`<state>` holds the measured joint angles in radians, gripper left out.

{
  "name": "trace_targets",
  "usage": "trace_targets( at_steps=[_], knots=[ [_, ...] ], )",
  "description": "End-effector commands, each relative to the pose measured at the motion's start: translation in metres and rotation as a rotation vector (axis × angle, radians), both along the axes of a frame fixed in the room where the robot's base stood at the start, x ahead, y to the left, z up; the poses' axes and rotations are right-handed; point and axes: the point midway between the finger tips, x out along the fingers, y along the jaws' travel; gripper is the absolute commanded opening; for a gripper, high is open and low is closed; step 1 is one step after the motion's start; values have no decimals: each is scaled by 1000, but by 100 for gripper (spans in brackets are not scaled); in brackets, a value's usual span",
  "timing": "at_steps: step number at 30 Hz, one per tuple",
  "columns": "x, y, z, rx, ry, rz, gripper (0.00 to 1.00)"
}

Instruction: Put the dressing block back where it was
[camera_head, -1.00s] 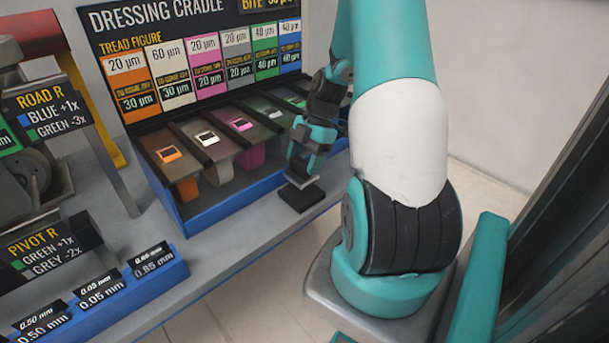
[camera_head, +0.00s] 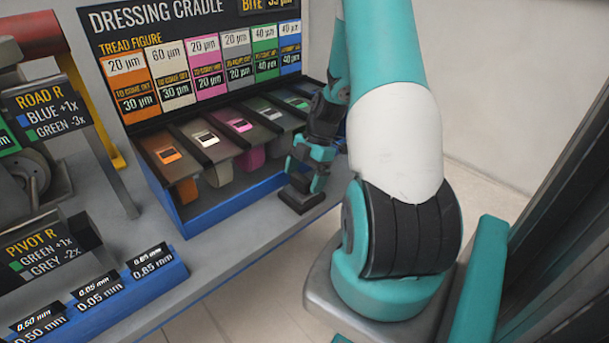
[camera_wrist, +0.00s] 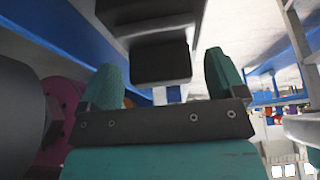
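The dressing block, as I take it to be, is a dark flat block (camera_head: 301,201) on the grey bench, just in front of the right part of the blue-edged cradle (camera_head: 232,205). My gripper (camera_head: 303,183) is low, directly over the block, pointing down at its top. In the wrist view my two teal fingers (camera_wrist: 165,85) stand wide apart. A dark block-like part (camera_wrist: 161,62) shows between and beyond them, with gaps at both sides. I cannot tell whether the fingers touch it.
The dressing cradle sign (camera_head: 195,50) stands behind the coloured cradle slots. A blue rack (camera_head: 110,295) with several thickness labels sits at the front left. A wheel stand with a ROAD R sign (camera_head: 47,110) is at left. The bench's front edge runs close beside the block.

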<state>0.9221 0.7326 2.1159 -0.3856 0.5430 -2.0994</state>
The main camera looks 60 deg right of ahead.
Motion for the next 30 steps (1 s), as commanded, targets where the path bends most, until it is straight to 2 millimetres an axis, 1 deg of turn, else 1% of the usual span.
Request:
trace_targets(
  at_steps=[3, 7, 11, 18, 21, 25, 30],
  knots=[
    [0, 0, 1, 0, 0, 0, 89],
    [0, -4, 9, -3, -2, -1, 89],
    [-3, -14, 31, -5, -3, -2, 89],
    [-8, -35, 79, -4, -3, -2, 89],
    [-10, -42, 94, -4, -2, -1, 89],
    [-11, -47, 106, 0, -1, 0, 89],
    [-12, -49, 111, 0, 0, 0, 89]
  ],
)
